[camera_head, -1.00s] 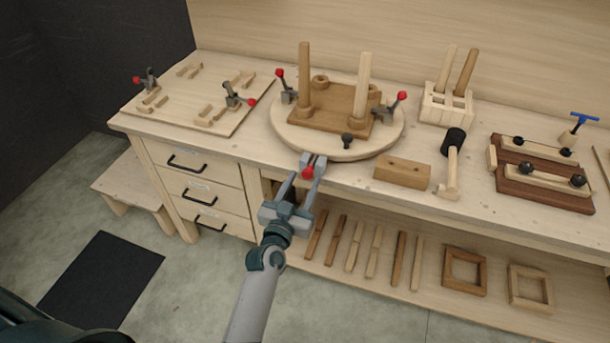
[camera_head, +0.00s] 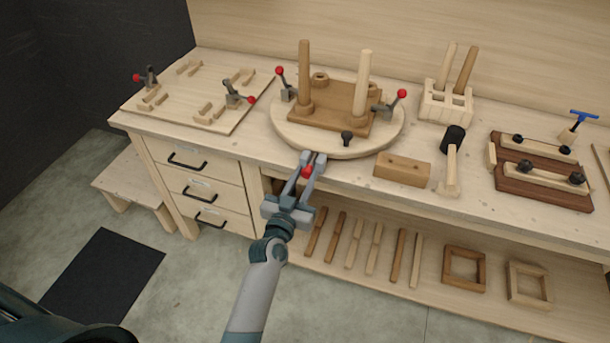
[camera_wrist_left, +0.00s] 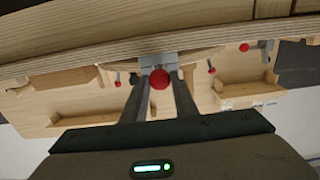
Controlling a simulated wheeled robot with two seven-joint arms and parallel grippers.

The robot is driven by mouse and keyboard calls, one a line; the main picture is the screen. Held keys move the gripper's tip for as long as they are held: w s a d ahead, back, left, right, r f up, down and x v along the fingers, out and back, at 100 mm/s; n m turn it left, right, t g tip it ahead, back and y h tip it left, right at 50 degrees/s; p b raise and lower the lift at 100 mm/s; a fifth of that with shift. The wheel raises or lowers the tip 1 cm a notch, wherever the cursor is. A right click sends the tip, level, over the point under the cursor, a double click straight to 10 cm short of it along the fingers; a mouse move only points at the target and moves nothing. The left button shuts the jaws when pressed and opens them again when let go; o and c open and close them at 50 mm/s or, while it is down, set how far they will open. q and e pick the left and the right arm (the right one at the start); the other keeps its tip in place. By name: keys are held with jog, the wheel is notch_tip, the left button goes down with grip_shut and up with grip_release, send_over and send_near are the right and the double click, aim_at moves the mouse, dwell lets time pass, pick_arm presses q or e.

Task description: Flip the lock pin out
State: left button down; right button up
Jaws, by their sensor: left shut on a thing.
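The lock pin, with a red ball knob (camera_head: 307,172) and a grey metal body, sits at the front edge of the round wooden turntable (camera_head: 290,137). My left gripper (camera_head: 313,158) reaches up to it from below and is shut on the lock pin. In the left wrist view, the red knob (camera_wrist_left: 160,79) shows between the two fingers of my left gripper (camera_wrist_left: 159,74), just below the grey bracket (camera_wrist_left: 159,61). The fingers hide part of the pin in the head view. My right gripper is not in view.
The turntable carries a brown board (camera_head: 335,108) with two upright posts and red-tipped toggle clamps (camera_head: 388,108). A wooden block (camera_head: 402,170) and a mallet (camera_head: 452,165) lie to the right. Drawers (camera_head: 195,185) are below left; a lower shelf holds slats and frames.

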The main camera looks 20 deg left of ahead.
aim_at(306, 176)
pick_arm(q)
jog(key=shift+s, duration=1.05)
jog(key=shift+w+f, duration=0.1)
jog(key=c, duration=1.4)
grip_release()
jog(key=shift+c, duration=0.2)
jog(key=shift+s, duration=0.2)
jog(key=shift+s, duration=0.45)
jog(key=s+b, duration=0.4)
jog(key=s, duration=1.2)
jog(key=shift+s+a, duration=0.3)
jog(key=shift+a, duration=0.05)
